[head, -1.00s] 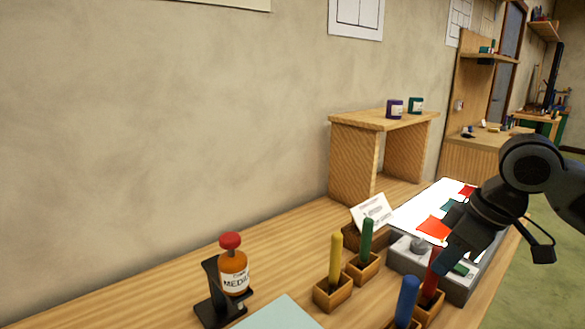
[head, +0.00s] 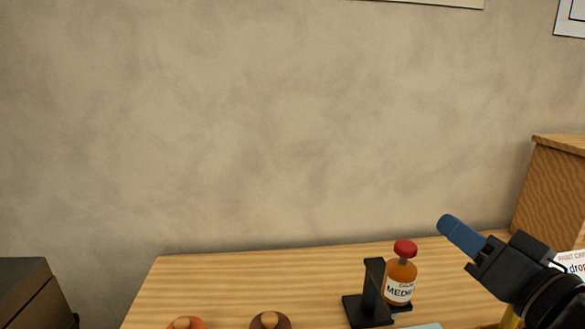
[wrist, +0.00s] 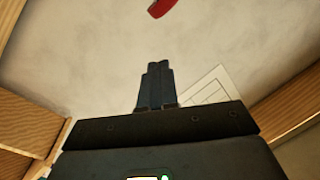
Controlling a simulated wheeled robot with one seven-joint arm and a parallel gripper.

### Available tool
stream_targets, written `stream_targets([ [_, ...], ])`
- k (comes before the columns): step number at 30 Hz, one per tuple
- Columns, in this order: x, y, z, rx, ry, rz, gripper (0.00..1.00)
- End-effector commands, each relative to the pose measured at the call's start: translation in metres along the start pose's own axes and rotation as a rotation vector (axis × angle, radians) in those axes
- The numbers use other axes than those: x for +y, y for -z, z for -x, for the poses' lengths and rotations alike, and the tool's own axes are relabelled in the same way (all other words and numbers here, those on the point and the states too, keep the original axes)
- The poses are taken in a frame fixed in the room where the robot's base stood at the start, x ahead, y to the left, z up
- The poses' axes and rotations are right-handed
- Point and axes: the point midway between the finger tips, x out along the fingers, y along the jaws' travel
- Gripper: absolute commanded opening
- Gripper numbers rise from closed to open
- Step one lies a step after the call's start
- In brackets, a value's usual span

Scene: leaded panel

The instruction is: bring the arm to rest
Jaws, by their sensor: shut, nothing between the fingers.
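My gripper (head: 448,224) is at the right of the head view, above the bench, its dark blue fingers pointing up and to the left. The fingers are closed together with nothing between them. In the wrist view the shut fingers (wrist: 157,68) stand against the plain wall. The gripper is to the right of an orange bottle (head: 400,283) with a red cap and appears apart from it. Most of the arm is out of view.
The bottle stands by a black holder (head: 374,290) on the wooden bench (head: 240,280). Orange (head: 186,323) and brown (head: 270,321) knobbed things are at the near edge. A dark box (head: 30,290) is at left, a wooden shelf (head: 555,190) at right. A red thing (wrist: 160,7) tops the wrist view.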

Motion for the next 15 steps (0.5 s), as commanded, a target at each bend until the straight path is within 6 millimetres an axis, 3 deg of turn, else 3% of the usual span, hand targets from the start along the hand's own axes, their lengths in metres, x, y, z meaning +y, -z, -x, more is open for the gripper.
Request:
stream_targets([
  [8,-0.007,-0.069,0.036,0.097,-0.137,-0.135,0.00],
  [15,-0.007,-0.138,0.101,0.084,-0.292,-0.136,0.00],
])
